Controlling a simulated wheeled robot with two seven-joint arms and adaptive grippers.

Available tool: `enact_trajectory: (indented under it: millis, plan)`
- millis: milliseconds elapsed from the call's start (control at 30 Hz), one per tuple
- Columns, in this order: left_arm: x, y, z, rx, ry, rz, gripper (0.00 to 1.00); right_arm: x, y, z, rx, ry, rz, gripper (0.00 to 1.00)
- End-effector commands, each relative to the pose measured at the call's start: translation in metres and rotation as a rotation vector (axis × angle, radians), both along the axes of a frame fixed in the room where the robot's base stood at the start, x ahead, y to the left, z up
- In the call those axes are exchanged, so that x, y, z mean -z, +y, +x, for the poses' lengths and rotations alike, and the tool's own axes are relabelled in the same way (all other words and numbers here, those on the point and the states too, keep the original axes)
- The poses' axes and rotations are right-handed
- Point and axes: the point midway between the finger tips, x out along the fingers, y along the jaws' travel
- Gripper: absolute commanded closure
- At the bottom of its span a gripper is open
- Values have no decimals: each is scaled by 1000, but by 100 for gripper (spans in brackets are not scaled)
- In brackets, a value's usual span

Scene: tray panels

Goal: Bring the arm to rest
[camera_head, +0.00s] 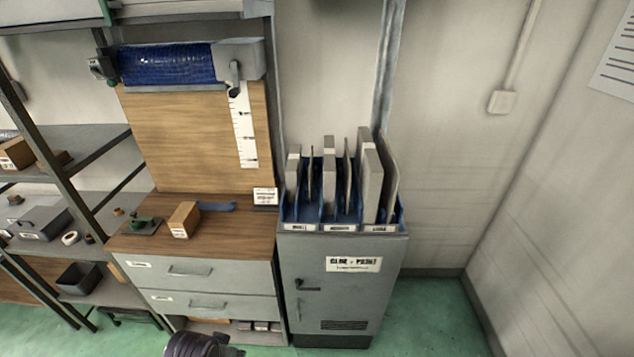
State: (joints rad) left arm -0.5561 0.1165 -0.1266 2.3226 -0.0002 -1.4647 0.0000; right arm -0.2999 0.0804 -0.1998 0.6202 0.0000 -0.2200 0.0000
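A dark, rounded piece of my own arm shows at the bottom edge, left of centre, in the head view. It looks like part of my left arm, but most of it is cut off by the frame. No fingertips of either gripper show. Several grey and dark flat panels (372,180) stand upright in the slots of a blue rack (287,215) with white labels. The rack sits on top of a grey cabinet (315,290). No gripper is at the panels or the rack.
A wooden-topped drawer bench (235,235) holds a small cardboard box (184,219), a green tool (144,224) and a blue strip (217,207). A blue roll (168,64) hangs above. Shelves (85,140) stand at left. The green floor (432,318) at right is clear.

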Motion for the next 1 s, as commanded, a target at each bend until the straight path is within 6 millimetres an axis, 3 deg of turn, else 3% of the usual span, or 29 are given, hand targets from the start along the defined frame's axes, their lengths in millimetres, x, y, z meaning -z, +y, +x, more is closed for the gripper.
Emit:
enact_trajectory:
  millis: [567,1000]
  plan:
    - [156,-2,0,7,50,3,64,9,1,0,0,0,1,60]
    - [272,2,-32,14,89,7,64,16,1,0,0,0,1,60]
